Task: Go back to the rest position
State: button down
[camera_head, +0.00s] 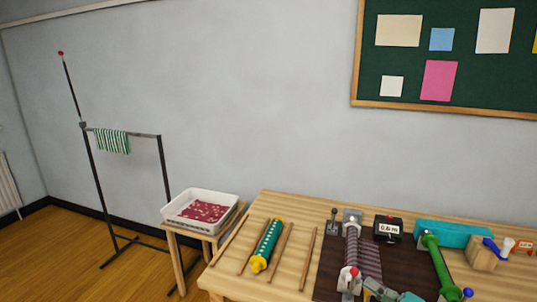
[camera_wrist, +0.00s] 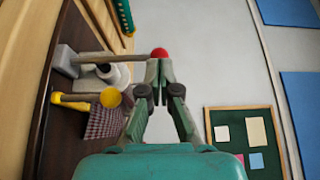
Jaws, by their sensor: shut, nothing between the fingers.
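My gripper (camera_wrist: 158,68) is shut, with its two fingertips together and nothing between them. In the wrist view its tips appear close to a red knob (camera_wrist: 159,53) at the end of a rod; I cannot tell whether they touch. In the head view, grey and teal parts that look like mine show at the bottom edge, near the red-knobbed device (camera_head: 350,278) and the striped cloth roll (camera_head: 352,245) on the dark mat (camera_head: 328,270).
The wooden table (camera_head: 235,280) also holds a green-and-yellow roller (camera_head: 268,245), wooden sticks (camera_head: 281,252), a black counter box (camera_head: 388,229) and a teal block (camera_head: 455,234). A white bin (camera_head: 170,212) stands left on a stool. A metal rack (camera_head: 165,170) stands by the wall.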

jog(key=s+a+f+m+h, duration=0.1)
jog(key=s+a+f+h, duration=0.2)
jog(key=f, duration=0.4)
jog(key=s+a+f+m+h, duration=0.1)
jog(key=s+a+f+h, duration=0.1)
jog(key=s+f, duration=0.45)
jog(key=s+a+f+n+h, duration=0.1)
jog(key=s+a+f+h, duration=0.15)
jog(key=s+f, duration=0.4)
jog(key=s+a+f+h, duration=0.1)
jog(key=s+f+h, duration=0.2)
jog(key=s, duration=0.7)
jog(key=s+r+n+h, duration=0.1)
jog(key=s+r+n, duration=0.1)
jog(key=s, duration=0.5)
jog(key=s+r+n+h, duration=0.1)
jog(key=s+r+n, duration=0.1)
jog(key=s, duration=0.5)
jog(key=s+a+r+n+t, duration=0.1)
jog(key=s+r+n, duration=0.5)
jog(key=s+r, duration=0.6)
jog(key=shift+r, duration=0.35)
